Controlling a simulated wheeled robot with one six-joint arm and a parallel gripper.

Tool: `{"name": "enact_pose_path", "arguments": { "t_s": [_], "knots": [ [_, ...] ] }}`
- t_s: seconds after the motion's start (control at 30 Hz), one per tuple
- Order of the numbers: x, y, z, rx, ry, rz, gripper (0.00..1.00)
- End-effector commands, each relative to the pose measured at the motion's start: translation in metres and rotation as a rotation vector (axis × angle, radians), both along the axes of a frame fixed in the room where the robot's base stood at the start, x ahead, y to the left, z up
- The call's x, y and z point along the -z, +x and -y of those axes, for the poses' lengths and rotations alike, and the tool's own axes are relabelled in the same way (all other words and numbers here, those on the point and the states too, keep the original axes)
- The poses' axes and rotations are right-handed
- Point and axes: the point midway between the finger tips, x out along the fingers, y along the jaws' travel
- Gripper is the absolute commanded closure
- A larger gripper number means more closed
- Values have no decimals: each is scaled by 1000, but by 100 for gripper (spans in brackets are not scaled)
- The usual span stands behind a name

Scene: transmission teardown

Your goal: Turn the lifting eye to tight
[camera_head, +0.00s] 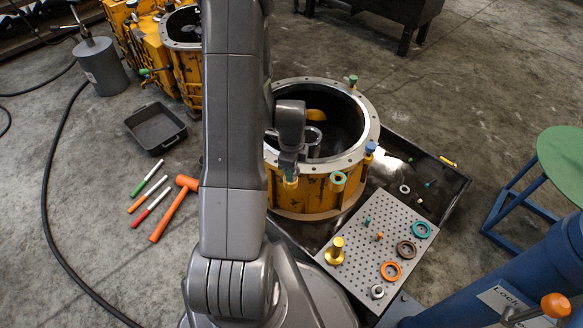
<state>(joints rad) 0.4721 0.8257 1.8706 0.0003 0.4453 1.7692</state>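The yellow round transmission housing (316,196) stands open at the top, with a pale metal flange ring. Coloured fittings sit around its rim: a teal ring-shaped one (338,178) at the front, a blue one (370,149) at the right and a green one (352,79) at the back. A grey curved loop (316,142) shows inside the opening. I cannot tell for certain which part is the lifting eye. My gripper (289,170) points down at the front-left rim, over a yellow and teal fitting (290,182). Its fingers are small and partly hidden; contact is unclear.
A perforated plate (375,235) with rings and fittings lies front right on a dark tray (445,190). A green-topped stool (565,160) stands right. An orange mallet (172,210), several pens and a black bin (156,128) lie left. A dark hose crosses the left floor.

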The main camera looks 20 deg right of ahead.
Motion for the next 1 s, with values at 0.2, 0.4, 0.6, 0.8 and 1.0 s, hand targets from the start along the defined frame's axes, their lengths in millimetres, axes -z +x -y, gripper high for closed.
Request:
{"name": "enact_pose_path", "arguments": {
  "t_s": [0.2, 0.4, 0.6, 0.8, 1.0],
  "knots": [
    [-5, 0, 0, -1, -1, 1, 65],
    [-39, 1, 1, -1, -2, 5, 65],
    [-86, 1, 0, -1, -2, 5, 65],
    [-122, 1, 0, 0, -2, 4, 65],
    [-137, 0, 0, 0, 0, 0, 65]
  ]
}}
